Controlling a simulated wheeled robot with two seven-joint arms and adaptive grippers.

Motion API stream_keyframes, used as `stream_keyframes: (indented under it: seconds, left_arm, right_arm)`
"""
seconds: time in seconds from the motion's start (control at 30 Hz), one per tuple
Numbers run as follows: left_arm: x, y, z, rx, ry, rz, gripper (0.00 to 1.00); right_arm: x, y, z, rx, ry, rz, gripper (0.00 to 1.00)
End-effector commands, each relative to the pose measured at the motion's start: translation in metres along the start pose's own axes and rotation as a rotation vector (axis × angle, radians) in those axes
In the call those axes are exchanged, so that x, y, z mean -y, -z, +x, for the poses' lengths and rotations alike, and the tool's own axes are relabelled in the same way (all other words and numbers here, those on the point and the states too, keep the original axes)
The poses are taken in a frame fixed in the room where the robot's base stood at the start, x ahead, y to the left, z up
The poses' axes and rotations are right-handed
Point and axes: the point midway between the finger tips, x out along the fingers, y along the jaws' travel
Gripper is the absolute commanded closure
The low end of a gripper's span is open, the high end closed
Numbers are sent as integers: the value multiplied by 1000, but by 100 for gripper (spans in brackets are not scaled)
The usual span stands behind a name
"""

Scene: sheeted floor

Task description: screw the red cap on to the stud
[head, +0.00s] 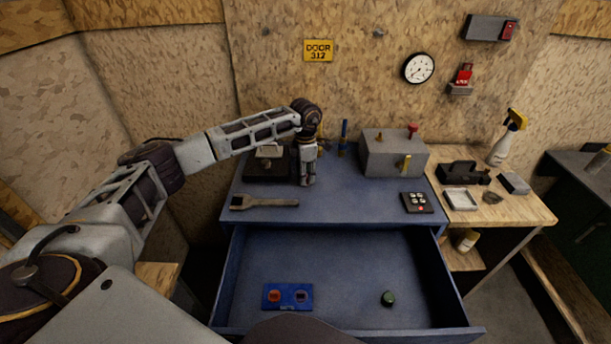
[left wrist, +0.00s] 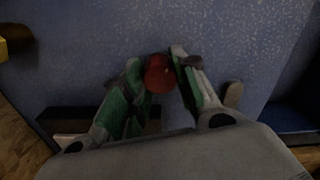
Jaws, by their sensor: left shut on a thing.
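My left gripper (head: 307,183) points down over the blue worktop, near its middle. In the left wrist view its green-padded fingers (left wrist: 156,80) are shut on the red cap (left wrist: 159,75), which shows between the fingertips. In the head view the fingers hide the cap. I cannot make out the stud; whether it is under the cap or hidden elsewhere I cannot tell. I cannot tell if the cap touches the surface below. My right gripper is not in view.
A grey box (head: 392,156) with a red knob stands right, a black device (head: 268,166) left. The open drawer (head: 350,255) holds a blue block (head: 287,308) and a green cap (head: 388,298).

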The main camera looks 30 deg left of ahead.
Motion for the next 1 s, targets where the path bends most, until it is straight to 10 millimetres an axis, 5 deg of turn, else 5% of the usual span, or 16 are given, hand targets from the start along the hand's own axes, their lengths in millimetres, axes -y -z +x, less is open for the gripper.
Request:
stream_keyframes:
  seconds: [0.6, 0.97, 1.0]
  left_arm:
    - [0, 0, -1, 2, -2, 349, 100]
    - [0, 0, -1, 2, -1, 386, 100]
    - [0, 0, -1, 2, -1, 385, 66]
  right_arm:
    - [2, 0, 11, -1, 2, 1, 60]
    - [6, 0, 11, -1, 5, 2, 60]
    - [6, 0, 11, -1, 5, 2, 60]
